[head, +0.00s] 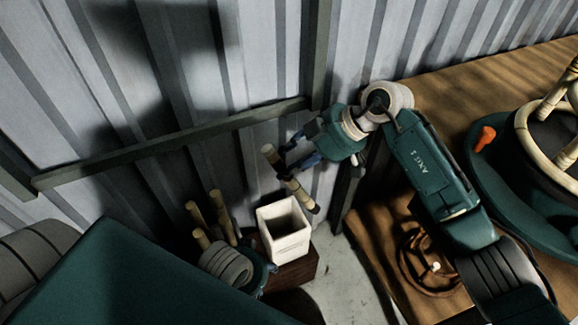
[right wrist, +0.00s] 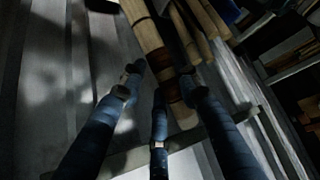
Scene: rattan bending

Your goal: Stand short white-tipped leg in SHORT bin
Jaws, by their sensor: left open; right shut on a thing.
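My right gripper (head: 294,158) is shut on a rattan leg (head: 302,194) and holds it tilted in the air near the metal wall. The leg's upper end is pale and its lower end looks dark; I cannot tell a white tip. In the right wrist view the leg (right wrist: 148,38) runs between the blue fingers of the gripper (right wrist: 160,85). Below the leg's lower end stands an open white bin (head: 286,246), its inside dark. Its label is too small to read. My left gripper (head: 264,274) is open, low beside the bin's left side, partly hidden by its wrist.
Several upright rattan pieces (head: 223,217) stand left of the white bin, behind my left wrist. The bin rests on a dark brown block (head: 295,273). A wooden bench (head: 440,80) at right carries a teal fixture (head: 490,185) with bent rattan and a coil (head: 428,262).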

